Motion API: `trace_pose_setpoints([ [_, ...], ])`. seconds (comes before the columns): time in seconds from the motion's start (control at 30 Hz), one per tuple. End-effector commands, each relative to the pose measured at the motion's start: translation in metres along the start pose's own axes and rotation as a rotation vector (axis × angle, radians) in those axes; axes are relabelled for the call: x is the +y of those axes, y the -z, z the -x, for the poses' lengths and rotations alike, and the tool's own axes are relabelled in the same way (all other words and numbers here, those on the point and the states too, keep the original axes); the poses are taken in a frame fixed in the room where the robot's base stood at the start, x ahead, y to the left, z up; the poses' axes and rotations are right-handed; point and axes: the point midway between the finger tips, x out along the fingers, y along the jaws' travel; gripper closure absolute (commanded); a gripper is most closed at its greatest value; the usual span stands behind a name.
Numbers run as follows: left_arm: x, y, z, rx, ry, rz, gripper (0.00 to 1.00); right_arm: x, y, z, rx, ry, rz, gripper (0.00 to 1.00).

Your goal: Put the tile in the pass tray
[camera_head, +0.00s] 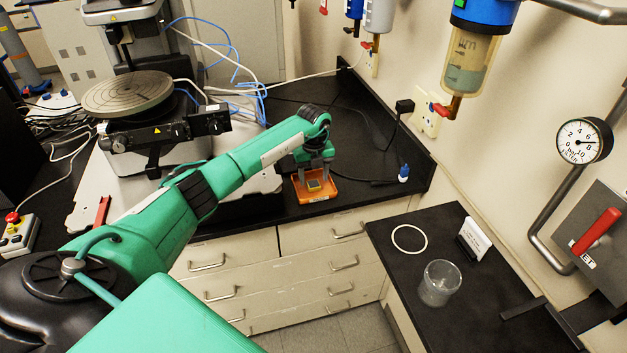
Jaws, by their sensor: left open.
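An orange tray (327,194) with a small label on its front lies on the black bench near its front edge. A small square tile (313,185), greyish with a yellowish tint, sits in the tray. My left gripper (314,177) points down over the tray, its fingers apart around or just above the tile. I cannot tell whether the fingers touch the tile. I cannot read the tray's label, and no other tray is clear in view. My right gripper is not in view.
The stylus profiler with its round stage (127,93) stands at the left behind my arm. A lower black side bench holds a white ring (409,238), a glass beaker (439,283) and a sign card (475,238). Cables and a blue-capped bottle (404,173) lie right of the tray.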

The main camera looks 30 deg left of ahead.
Motion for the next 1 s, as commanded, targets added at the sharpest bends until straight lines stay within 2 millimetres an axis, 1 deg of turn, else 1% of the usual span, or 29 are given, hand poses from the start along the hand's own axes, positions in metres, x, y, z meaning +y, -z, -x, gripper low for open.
trace_pose_setpoints([
  [0.03, 0.0, -0.001, 0.008, -0.004, 0.002, 0.0, 0.45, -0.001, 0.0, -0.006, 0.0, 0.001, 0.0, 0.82],
  [0.3, 0.0, -0.001, 0.066, -0.004, 0.002, 0.0, 0.45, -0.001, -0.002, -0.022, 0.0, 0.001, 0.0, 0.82],
  [0.4, 0.0, -0.001, 0.083, -0.003, 0.001, 0.0, 0.45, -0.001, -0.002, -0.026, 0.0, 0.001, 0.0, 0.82],
  [0.5, 0.001, 0.0, 0.094, -0.001, 0.0, 0.001, 0.45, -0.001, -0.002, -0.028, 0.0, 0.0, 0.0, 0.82],
  [0.67, 0.001, 0.0, 0.102, 0.0, -0.002, 0.001, 0.45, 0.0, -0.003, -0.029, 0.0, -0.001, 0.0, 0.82],
  [1.0, 0.001, 0.0, 0.102, 0.0, -0.002, 0.001, 0.45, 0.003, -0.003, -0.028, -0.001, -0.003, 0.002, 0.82],
])
